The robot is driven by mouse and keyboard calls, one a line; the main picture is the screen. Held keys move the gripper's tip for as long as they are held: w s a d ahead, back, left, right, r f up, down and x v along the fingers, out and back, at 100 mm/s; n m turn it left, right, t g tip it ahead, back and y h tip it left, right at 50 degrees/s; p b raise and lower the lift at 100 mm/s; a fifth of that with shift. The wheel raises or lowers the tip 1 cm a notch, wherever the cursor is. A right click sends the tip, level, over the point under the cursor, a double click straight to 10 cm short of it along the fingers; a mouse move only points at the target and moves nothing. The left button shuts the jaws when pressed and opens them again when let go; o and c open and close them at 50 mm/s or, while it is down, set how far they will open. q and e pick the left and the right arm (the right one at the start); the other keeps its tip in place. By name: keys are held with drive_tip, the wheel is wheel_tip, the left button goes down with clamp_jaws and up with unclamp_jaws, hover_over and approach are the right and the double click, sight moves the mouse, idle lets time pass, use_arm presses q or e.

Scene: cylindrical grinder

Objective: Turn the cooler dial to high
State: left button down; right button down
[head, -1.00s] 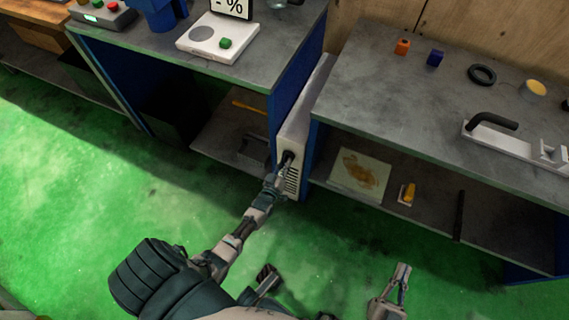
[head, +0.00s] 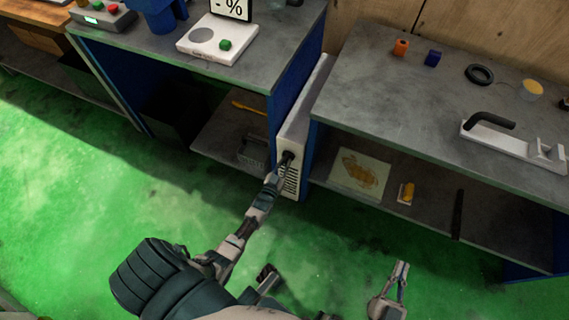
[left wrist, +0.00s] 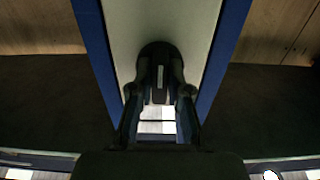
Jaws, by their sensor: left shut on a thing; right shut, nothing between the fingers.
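The cooler (head: 304,127) is a tall, narrow, off-white unit between two blue bench side panels, with dark vent slots low on its front. Its black dial (left wrist: 158,62) is on the front face; in the left wrist view it sits between my fingers, with a pale pointer mark that looks about vertical. My left gripper (head: 284,162) is shut on the dial; it also shows in the left wrist view (left wrist: 160,100). The gripper hides most of the dial in the head view, and I cannot read any setting labels. My right gripper (head: 402,268) is shut and empty, low over the green floor, away from the cooler.
The left bench (head: 250,75) carries a white scale (head: 200,48) with a green button. The right bench (head: 380,90) carries small blocks, a black ring and a white fixture. Its lower shelf holds a stained sheet (head: 360,172) and a yellow-handled item (head: 407,192). The green floor in front is clear.

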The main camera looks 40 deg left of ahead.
use_arm(q)
drive_tip(key=shift+s+d+f, duration=0.15)
drive_tip(key=shift+f, duration=0.35)
drive_tip(key=c, duration=1.2)
unclamp_jaws()
drive_tip(key=shift+o, duration=0.4)
drive_tip(key=shift+r, duration=0.25)
drive_tip(key=v, duration=1.1)
drive_tip(key=shift+s, duration=0.35)
drive_tip(key=shift+f, duration=0.1)
